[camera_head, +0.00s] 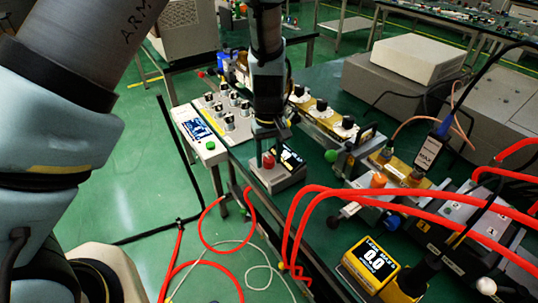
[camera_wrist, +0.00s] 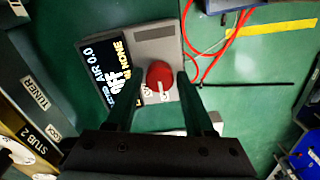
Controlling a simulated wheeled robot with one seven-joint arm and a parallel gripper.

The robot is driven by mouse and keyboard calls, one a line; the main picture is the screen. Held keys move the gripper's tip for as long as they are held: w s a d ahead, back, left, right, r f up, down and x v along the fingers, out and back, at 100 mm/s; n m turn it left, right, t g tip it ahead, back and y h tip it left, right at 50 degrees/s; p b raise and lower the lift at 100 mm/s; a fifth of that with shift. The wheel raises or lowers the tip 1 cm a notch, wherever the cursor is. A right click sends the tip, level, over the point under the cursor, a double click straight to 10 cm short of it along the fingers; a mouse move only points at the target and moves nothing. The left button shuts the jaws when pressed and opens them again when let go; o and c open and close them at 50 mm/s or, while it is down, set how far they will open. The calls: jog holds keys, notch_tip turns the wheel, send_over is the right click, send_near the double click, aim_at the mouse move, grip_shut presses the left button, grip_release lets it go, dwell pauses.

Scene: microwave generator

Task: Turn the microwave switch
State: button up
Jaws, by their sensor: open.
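The switch is a red knob (camera_head: 268,161) with a pale pointer mark, on top of a grey box (camera_head: 290,178) at the table's near left edge. In the wrist view the knob (camera_wrist: 160,72) shows between the fingers, beside a dark display (camera_wrist: 112,72) that reads AIR 0.0 and OFF. My gripper (camera_head: 270,134) points down just above the knob, with its fingers apart. In the wrist view my gripper (camera_wrist: 157,78) has one finger on each side of the knob, with gaps. I cannot tell whether the fingertips reach down beside it.
A panel with several knobs (camera_head: 226,112) and a green button stands to the left. Red hoses (camera_head: 310,200) run close on the right. A yellow meter (camera_head: 369,264) reading 0.0 is at the front. Metal waveguide parts (camera_head: 395,165) lie to the right.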

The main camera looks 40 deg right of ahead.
grip_shut()
dwell(0.5)
jog(key=m+b, duration=0.2)
jog(key=m, duration=0.4)
jog(key=shift+f, duration=0.1)
jog(key=m+b, duration=0.1)
jog(key=m, duration=0.5)
dwell(0.4)
dwell(0.3)
grip_release()
